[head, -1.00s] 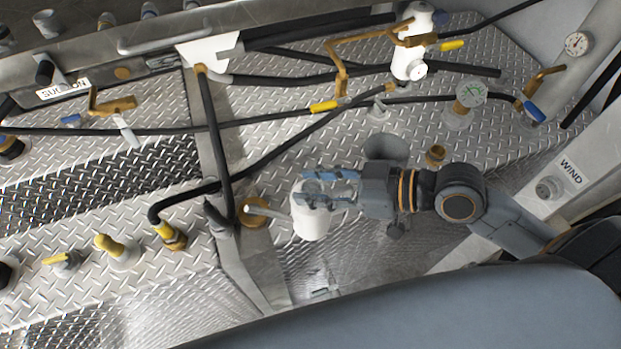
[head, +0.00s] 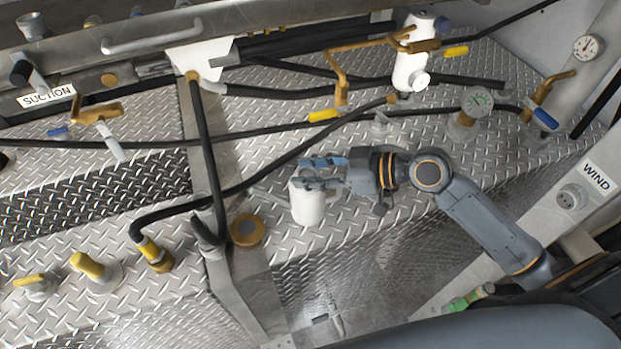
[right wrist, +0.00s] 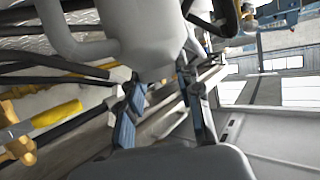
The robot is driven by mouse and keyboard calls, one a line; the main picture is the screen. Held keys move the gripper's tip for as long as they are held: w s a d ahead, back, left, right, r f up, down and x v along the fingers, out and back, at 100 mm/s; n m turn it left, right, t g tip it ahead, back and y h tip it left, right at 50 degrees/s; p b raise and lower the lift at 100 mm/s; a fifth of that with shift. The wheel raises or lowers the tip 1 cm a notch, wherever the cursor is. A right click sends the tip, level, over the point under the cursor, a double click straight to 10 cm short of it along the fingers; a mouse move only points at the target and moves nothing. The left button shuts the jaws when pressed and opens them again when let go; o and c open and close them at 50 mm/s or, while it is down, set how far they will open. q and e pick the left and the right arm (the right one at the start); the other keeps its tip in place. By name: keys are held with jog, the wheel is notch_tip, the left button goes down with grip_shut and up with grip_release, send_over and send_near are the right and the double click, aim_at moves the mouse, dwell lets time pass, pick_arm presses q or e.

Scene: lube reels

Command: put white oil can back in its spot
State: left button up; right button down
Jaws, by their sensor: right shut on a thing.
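The white oil can (head: 308,207) is held over the diamond-plate deck in the head view, with a thin pale spout reaching left. My right gripper (head: 322,172) is shut on its upper part, coming from the right. In the right wrist view the white can (right wrist: 150,40) fills the top middle, with a thick curved tube at its left. The gripper fingers (right wrist: 160,108) show on either side below it. I cannot tell which place is the can's spot, or whether its base touches the deck. My left gripper is not in view.
A round brass cap (head: 247,230) is left of the can. Black hoses (head: 300,150) cross the deck behind it. Bare deck (head: 350,222) lies right of the can.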

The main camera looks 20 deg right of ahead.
notch_tip(320, 180, down, 2)
jog(key=shift+f+p, duration=0.15)
jog(key=shift+p, duration=0.25)
jog(key=shift+f, duration=0.25)
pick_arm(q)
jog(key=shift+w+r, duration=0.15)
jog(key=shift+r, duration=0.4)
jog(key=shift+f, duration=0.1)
pick_arm(e)
jog(key=shift+f, duration=0.1)
jog(key=shift+f+b, duration=0.15)
jog(key=shift+b, duration=0.15)
jog(key=c, duration=0.9)
grip_release()
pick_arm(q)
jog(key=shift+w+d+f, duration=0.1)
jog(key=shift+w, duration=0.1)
pick_arm(e)
jog(key=shift+s, duration=0.1)
